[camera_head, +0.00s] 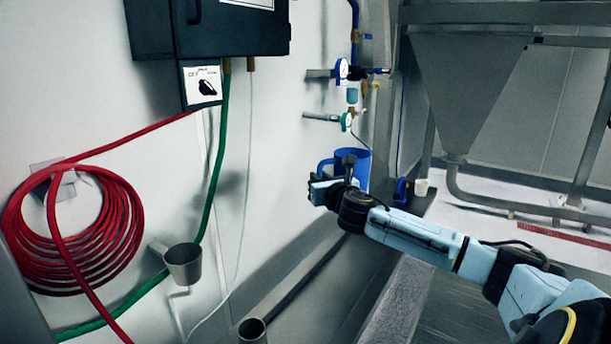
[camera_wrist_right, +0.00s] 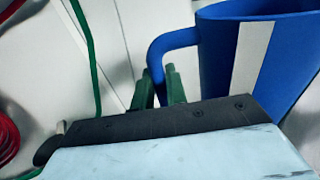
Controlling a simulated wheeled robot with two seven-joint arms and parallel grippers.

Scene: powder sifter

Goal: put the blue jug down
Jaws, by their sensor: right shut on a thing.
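The blue jug (camera_head: 358,156) is in the middle of the head view, upright, with its lower part hidden behind my right gripper (camera_head: 333,180). In the right wrist view the jug (camera_wrist_right: 290,55) fills the upper right and shows a pale vertical stripe. Its handle (camera_wrist_right: 170,40) comes down between the two green fingers of my right gripper (camera_wrist_right: 159,87), which is shut on it. The jug's base is hidden, so I cannot tell whether it touches anything. My left gripper is not in view.
Pipes with valves and gauges (camera_head: 342,70) are on the wall above the jug. A dark ledge (camera_head: 415,203) lies right of it, with a small blue item (camera_head: 401,190) and a white cup (camera_head: 421,187). A red hose coil (camera_head: 120,240) and grey cup (camera_head: 183,265) are at left.

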